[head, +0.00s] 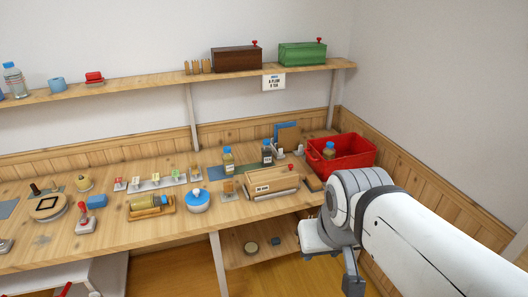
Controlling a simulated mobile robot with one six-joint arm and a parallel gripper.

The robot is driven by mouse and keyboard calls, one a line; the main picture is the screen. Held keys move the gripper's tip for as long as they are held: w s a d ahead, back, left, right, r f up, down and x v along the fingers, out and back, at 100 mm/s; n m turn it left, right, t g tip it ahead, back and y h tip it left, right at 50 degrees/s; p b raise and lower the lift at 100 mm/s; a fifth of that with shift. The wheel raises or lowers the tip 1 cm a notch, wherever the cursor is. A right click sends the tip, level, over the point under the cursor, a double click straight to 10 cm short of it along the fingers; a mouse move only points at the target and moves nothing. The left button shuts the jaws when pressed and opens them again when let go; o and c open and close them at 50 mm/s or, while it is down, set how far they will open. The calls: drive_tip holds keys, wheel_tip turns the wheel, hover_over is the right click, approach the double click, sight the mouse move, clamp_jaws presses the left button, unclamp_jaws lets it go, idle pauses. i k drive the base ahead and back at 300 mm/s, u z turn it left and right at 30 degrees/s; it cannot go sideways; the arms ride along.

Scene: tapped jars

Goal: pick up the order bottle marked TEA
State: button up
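Several small blue-capped bottles are in the head view. One with yellowish contents (228,162) and a dark one (267,154) stand upright at the back of the bench. Another blue-capped bottle (329,151) stands in the red crate (358,158). A yellowish bottle (145,202) lies on its side in a wooden holder. The labels are too small to read, so I cannot tell which says TEA. My gripper (351,284) is at the lower right, in front of the bench and apart from the bottles. Its fingers are not clear enough to judge.
A wooden box (270,184) with a label stands near the front edge, beside a blue-lidded white jar (197,201). A sign (273,83) hangs from the upper shelf. A lower shelf (262,236) holds small items.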

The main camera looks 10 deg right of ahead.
sight(266, 150)
drive_tip(key=z, duration=0.6)
drive_tip(key=i, duration=2.15)
drive_tip(key=u, duration=1)
